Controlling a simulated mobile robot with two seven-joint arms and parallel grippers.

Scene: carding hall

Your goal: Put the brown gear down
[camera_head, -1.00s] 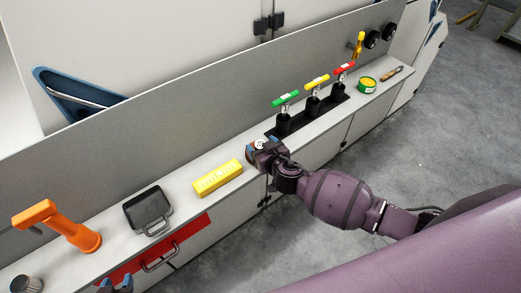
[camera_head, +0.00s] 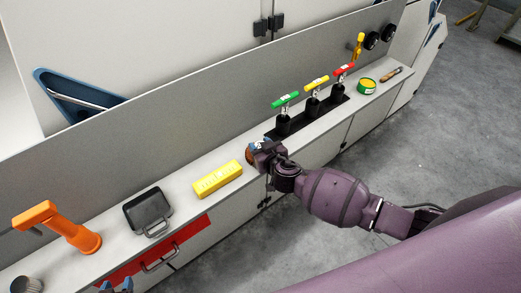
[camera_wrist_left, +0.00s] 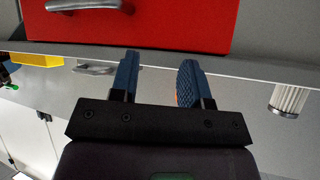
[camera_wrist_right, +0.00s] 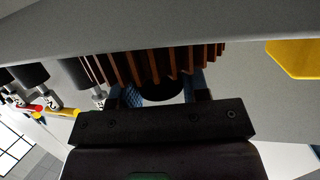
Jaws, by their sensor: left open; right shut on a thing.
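The brown gear (camera_wrist_right: 150,66) fills the top middle of the right wrist view, its teeth close against the grey ledge. My right gripper (camera_wrist_right: 165,95) is shut on it. In the head view a small part of the brown gear (camera_head: 249,156) shows at my right gripper (camera_head: 257,150), over the ledge between the yellow block and the valves; most of it is hidden. I cannot tell whether the gear touches the ledge. My left gripper (camera_wrist_left: 159,80) is open and empty below the red drawer front; its blue fingertips show at the bottom of the head view (camera_head: 116,286).
On the grey ledge (camera_head: 184,182) stand an orange tool (camera_head: 62,226), a black case (camera_head: 148,211), a yellow block (camera_head: 217,179), valves with a green handle (camera_head: 285,101), a yellow handle (camera_head: 317,82) and a red handle (camera_head: 344,70), and a green tin (camera_head: 367,87). A wall rises behind.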

